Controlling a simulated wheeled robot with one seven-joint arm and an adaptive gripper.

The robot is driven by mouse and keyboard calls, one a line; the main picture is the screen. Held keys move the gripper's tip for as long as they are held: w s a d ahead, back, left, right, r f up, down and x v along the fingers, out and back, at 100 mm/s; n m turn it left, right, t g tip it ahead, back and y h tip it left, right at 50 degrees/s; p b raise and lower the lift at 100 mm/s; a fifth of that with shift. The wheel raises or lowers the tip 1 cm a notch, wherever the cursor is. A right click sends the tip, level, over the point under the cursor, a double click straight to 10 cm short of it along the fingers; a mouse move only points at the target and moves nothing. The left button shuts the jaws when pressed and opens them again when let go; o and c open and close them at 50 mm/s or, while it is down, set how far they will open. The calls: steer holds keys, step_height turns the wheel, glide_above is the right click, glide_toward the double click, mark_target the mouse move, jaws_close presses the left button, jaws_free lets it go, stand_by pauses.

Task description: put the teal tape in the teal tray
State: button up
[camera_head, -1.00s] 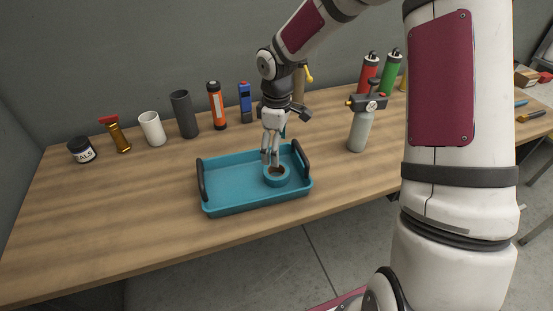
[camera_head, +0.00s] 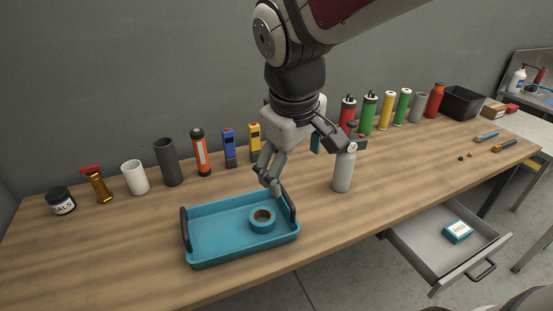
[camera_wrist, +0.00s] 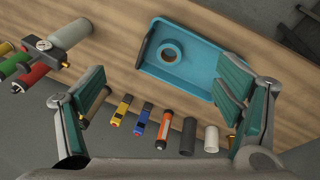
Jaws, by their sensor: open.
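The teal tape (camera_head: 262,219), a ring-shaped roll with a brown core, lies flat inside the teal tray (camera_head: 215,239), towards the tray's right end. The tray is rectangular with two dark handles and stands on the wooden bench. My gripper (camera_head: 267,185) is above the tray's back right corner, apart from the tape, with nothing held. In the wrist view the tape (camera_wrist: 172,52) lies in the tray (camera_wrist: 206,50) beyond my gripper (camera_wrist: 165,115), whose teal-padded fingers are spread wide.
Bottles, tubes and tools line the back, including an orange torch (camera_head: 201,153). An open drawer (camera_head: 420,250) holding a teal box (camera_head: 457,232) juts out below the bench. The bench front-left is clear.

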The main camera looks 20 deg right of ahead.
steer(key=s+a+r+m+t+y, duration=0.1)
steer(key=s+r+m+t+y, duration=0.1)
steer(key=s, duration=0.8)
steer(key=shift+s+a+r+m, duration=0.2)
steer(key=shift+s+r+m, duration=0.15)
steer(key=shift+m, duration=0.55)
